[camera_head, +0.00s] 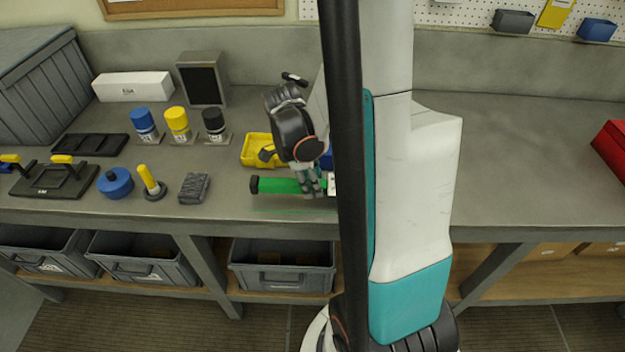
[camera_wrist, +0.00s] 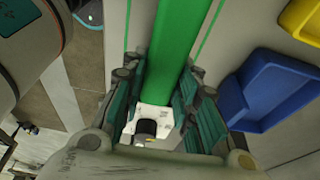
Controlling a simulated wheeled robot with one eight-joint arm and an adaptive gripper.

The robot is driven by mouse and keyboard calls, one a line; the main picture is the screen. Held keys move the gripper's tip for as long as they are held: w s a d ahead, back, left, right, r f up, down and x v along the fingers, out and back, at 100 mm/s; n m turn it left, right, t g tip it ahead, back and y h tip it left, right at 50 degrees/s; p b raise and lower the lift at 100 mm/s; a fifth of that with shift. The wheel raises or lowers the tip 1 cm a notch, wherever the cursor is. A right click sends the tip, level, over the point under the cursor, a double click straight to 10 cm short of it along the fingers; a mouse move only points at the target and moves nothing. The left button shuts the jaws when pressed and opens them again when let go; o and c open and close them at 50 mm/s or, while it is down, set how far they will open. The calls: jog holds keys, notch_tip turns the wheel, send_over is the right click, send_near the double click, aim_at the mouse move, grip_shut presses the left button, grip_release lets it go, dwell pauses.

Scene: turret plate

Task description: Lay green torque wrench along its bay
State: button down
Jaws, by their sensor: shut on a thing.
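The green torque wrench (camera_head: 281,186) has a long green body, a black end at the left and a white part at the right. My gripper (camera_head: 313,188) is shut on it near the white part, pointing down. In the wrist view the green body (camera_wrist: 179,50) runs between the fingers (camera_wrist: 160,108), with the white part and a black round piece below. Thin green lines of the bay (camera_head: 290,210) show on the bench in front of the wrench. In the wrist view a bay line (camera_wrist: 211,32) runs on each side of the wrench. My arm hides the right end. I cannot tell the exact height.
A yellow bin (camera_head: 256,150) and a blue bin (camera_wrist: 268,88) stand close behind the wrench. The bench's front edge (camera_head: 200,218) is near. The bench right of my arm is mostly clear.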

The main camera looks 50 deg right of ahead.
jog(key=shift+f, duration=0.2)
jog(key=c, duration=1.2)
grip_release()
jog(key=shift+c, duration=0.2)
jog(key=p+v, duration=0.3)
jog(key=v, duration=0.9)
jog(key=shift+r, duration=0.25)
